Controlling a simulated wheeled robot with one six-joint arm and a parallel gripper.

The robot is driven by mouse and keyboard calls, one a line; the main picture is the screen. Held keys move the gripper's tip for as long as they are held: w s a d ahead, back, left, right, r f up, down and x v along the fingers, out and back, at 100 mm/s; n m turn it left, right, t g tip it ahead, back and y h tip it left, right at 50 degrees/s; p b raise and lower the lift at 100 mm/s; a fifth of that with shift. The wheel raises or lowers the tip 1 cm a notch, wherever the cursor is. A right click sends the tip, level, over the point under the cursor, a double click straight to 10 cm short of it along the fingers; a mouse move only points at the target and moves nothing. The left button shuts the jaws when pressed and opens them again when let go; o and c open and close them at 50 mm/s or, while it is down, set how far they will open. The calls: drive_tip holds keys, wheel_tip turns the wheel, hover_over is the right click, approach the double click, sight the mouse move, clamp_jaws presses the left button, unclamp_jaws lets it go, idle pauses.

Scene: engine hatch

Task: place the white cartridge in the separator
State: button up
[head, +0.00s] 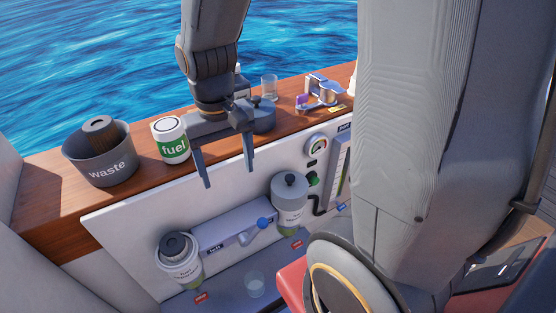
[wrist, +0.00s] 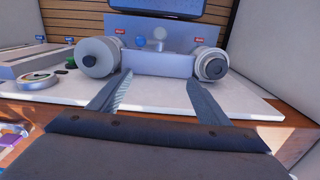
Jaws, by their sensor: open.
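A white cartridge (head: 171,140) with a green "fuel" band stands upright on the wooden counter, left of my gripper. The left separator (head: 180,266) is low on the white panel; its top shows dark rings and no knobbed lid. It also shows at right in the wrist view (wrist: 212,66). The right separator (head: 289,205) has a grey knobbed lid on, and shows at left in the wrist view (wrist: 98,57). My gripper (head: 229,178) is open and empty, fingers pointing down in front of the panel, above and apart from both separators.
A waste bin (head: 96,168) holding a brown cylinder (head: 100,131) stands at left on the counter. A dark knobbed lid (head: 263,114) lies behind my gripper. A blue-knobbed lever (head: 262,223) sits between the separators. A clear cup (head: 255,285) stands below.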

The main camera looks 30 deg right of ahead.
drive_tip(key=s+d+r+m, duration=0.1)
drive_tip(key=s+d+r, duration=0.1)
drive_tip(key=s+d, duration=0.4)
drive_tip(key=d, duration=0.3)
drive_tip(key=shift+s+d+r+m, duration=0.25)
drive_tip(key=shift+s+r+m, duration=0.05)
drive_tip(key=shift+s+r, duration=0.05)
drive_tip(key=shift+r, duration=0.1)
drive_tip(key=a+r+n+p, duration=0.2)
drive_tip(key=a+r+p, duration=0.2)
drive_tip(key=a+p, duration=0.2)
drive_tip(key=shift+s+r+p, duration=0.15)
drive_tip(key=shift+s+p, duration=0.05)
drive_tip(key=shift+p, duration=0.7)
drive_tip(key=shift+c, duration=0.3)
